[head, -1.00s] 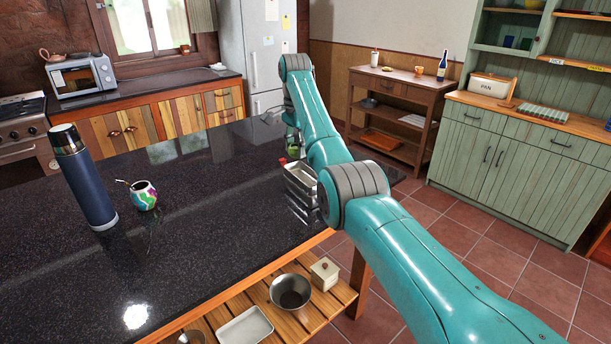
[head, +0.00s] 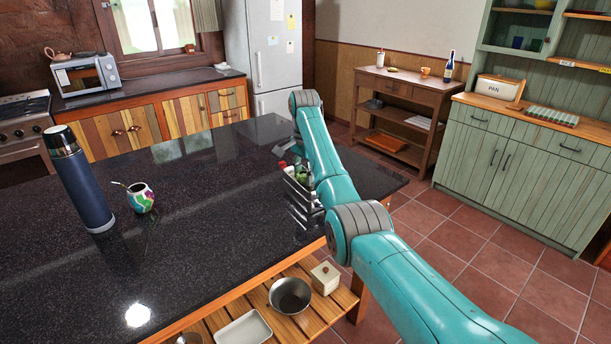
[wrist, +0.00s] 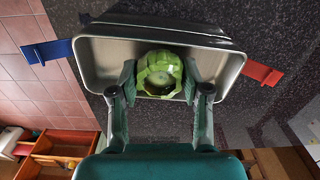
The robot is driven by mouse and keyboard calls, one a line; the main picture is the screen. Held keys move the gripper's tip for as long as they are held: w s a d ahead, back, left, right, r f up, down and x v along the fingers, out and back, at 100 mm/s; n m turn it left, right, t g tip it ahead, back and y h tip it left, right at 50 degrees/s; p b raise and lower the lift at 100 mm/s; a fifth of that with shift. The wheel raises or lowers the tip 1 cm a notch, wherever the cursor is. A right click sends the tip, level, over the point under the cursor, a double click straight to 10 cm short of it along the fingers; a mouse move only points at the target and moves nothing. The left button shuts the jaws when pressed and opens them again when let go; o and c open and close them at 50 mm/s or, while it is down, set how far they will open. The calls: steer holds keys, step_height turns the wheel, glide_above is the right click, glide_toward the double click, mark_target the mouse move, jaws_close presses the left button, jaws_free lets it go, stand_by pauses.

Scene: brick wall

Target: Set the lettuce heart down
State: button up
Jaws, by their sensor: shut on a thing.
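The pale green lettuce heart (wrist: 159,72) is held between the two fingers of my gripper (wrist: 159,82) in the wrist view. Behind it is a rectangular metal container (wrist: 100,62) with a blue tab on the left and a red tab on the right. The lettuce heart lies within the container's outline, near its middle. I cannot tell whether it touches the bottom. In the head view the metal container (head: 301,208) stands near the right edge of the dark counter, partly hidden by my arm. My gripper is mostly hidden there.
The dark counter (head: 200,215) is clear in the middle. A blue flask (head: 80,185) and a colourful mate cup (head: 140,198) stand at its left. A metal bowl (head: 290,295) and a lidded box (head: 325,277) sit on the slatted shelf below.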

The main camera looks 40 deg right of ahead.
steer(key=shift+f, duration=0.25)
steer(key=o, duration=1.1)
steer(key=shift+o, duration=0.2)
